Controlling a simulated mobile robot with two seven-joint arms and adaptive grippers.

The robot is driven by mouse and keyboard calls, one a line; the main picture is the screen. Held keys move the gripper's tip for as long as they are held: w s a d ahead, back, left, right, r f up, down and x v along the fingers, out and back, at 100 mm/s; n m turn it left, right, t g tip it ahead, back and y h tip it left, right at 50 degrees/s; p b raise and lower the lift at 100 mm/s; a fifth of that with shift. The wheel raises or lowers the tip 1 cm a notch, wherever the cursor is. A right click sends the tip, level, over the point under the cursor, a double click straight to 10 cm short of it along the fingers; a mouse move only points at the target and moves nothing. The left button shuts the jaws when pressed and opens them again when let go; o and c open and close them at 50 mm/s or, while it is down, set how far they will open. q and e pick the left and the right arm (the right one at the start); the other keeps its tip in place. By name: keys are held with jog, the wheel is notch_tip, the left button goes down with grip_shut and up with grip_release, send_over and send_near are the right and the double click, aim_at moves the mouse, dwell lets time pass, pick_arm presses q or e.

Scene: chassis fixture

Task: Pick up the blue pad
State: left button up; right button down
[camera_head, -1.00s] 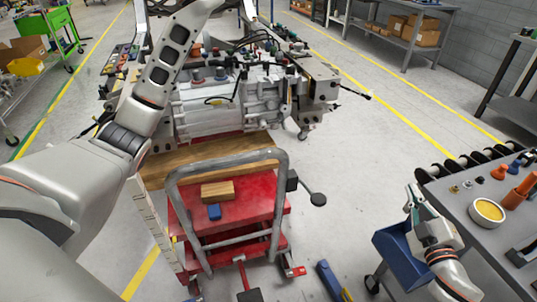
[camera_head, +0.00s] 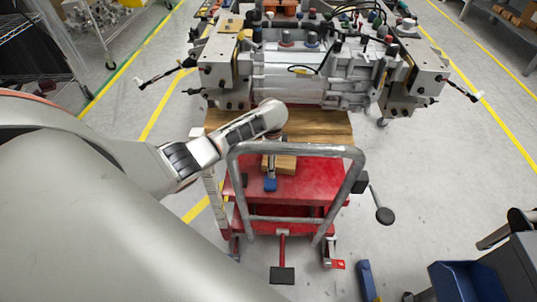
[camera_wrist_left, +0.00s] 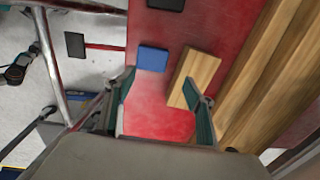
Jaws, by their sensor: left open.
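The blue pad (camera_head: 270,184) is a small block lying on the red top of the cart (camera_head: 312,180). It also shows in the left wrist view (camera_wrist_left: 153,59), whole and clear of the fingers. A wooden block (camera_head: 289,164) lies beside it and shows in the wrist view too (camera_wrist_left: 203,72). My left gripper (camera_wrist_left: 163,84) is open and empty above the red top, pointing down. The pad appears just past the fingertips, between their lines; the wooden block is close to the right finger. In the head view my left wrist partly hides the gripper. My right gripper is not in view.
The cart's grey tube handle (camera_head: 297,148) rises in front of the red top, near my left arm. A wooden board (camera_head: 325,125) and a large metal chassis assembly (camera_head: 310,78) stand behind. A blue bin (camera_head: 468,281) is at the lower right.

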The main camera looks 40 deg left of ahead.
aim_at(270, 182)
pick_arm(q)
jog(key=f, duration=0.1)
jog(key=s+f, duration=0.1)
jog(key=f+b, duration=0.1)
jog(key=shift+s+d+f+g, duration=0.2)
jog(key=shift+s+f+g, duration=0.05)
jog(key=shift+s+g, duration=0.1)
notch_tip(270, 182, down, 6)
jog(key=b, duration=0.3)
jog(key=shift+r, duration=0.2)
jog(key=shift+w, duration=0.15)
jog(key=shift+r, duration=0.2)
jog(key=c, duration=0.9)
